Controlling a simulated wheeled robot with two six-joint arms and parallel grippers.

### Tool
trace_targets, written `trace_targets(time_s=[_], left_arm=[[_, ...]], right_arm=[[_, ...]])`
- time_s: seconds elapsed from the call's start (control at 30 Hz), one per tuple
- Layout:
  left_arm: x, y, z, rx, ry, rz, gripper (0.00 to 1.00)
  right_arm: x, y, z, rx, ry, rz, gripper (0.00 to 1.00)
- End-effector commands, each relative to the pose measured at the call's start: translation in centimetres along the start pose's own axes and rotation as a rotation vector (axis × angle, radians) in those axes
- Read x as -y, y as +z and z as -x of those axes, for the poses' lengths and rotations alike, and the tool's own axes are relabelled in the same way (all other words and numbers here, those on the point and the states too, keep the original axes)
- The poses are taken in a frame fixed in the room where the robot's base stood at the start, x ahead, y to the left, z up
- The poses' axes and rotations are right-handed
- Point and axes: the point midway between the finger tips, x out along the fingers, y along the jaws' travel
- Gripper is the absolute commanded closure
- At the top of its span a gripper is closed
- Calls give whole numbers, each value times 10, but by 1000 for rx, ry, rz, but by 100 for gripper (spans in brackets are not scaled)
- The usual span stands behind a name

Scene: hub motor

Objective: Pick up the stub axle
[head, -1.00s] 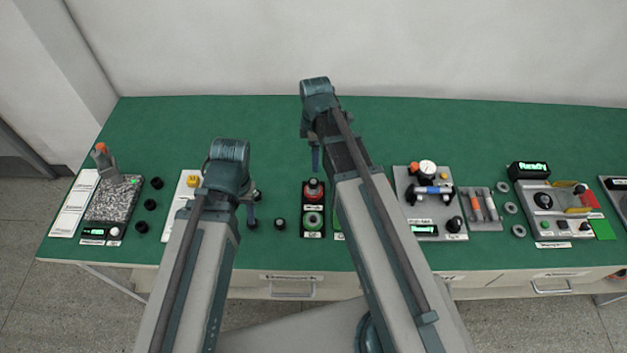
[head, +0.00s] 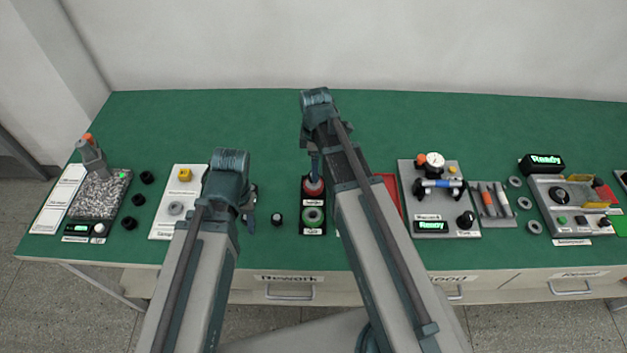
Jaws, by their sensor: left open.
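A silver shaft with blue parts and dark ends (head: 437,188) lies across a grey gauge fixture (head: 408,215), under a round dial; it may be the stub axle, but I cannot be sure. My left gripper (head: 249,218) is open, above the table's left-centre, well left of that shaft. Its wrist hides part of it. My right gripper (head: 315,165) hangs over the table left of the gauge fixture, near a red-topped item (head: 314,187). Its jaws are too small and hidden to read.
A small dark cylinder (head: 278,219) stands right of my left gripper. A white plate (head: 160,232) with a grey ring (head: 176,208) lies to its left. Several black rings lie beside a speckled block (head: 98,196). The back of the green table (head: 450,115) is clear.

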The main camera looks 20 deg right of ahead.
Motion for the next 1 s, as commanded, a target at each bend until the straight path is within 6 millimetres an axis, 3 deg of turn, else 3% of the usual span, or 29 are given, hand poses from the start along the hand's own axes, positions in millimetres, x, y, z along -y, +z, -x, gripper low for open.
trace_targets(time_s=[0.43, 0.77, 1.0], left_arm=[[-5, -3, -49, 0, 0, 0, 50], [-5, -3, -50, 0, 0, 0, 50], [-5, -3, -50, 0, 0, 0, 50]], right_arm=[[-1, -4, -49, 0, 0, 0, 23], [-1, -4, -51, 0, 0, 0, 23], [-1, -4, -51, 0, 0, 0, 66]])
